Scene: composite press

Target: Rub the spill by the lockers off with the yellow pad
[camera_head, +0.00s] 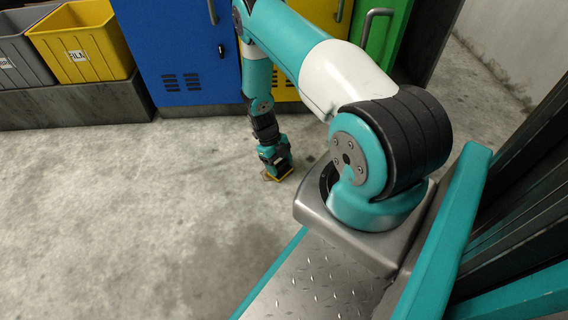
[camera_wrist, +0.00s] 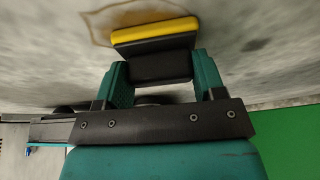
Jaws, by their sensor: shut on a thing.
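My gripper (camera_wrist: 160,75) is shut on the yellow pad (camera_wrist: 154,29), which has a black block as its grip between the two teal fingers. In the head view my gripper (camera_head: 275,160) points down at the floor, and a thin yellow edge of the pad (camera_head: 284,176) shows beneath it. The pad is at or very near the floor; I cannot tell if it touches. The spill (camera_wrist: 98,24) shows in the wrist view as a brown-edged stain beside and behind the pad's left end. In the head view only a small tan trace (camera_head: 267,177) shows left of the pad.
Blue (camera_head: 180,50) and green (camera_head: 382,30) lockers stand behind my arm, with a yellow one between. A yellow bin (camera_head: 85,50) and a grey bin (camera_head: 25,60) sit on a dark plinth (camera_head: 75,105) at the left. The concrete floor (camera_head: 130,210) is open at left and front.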

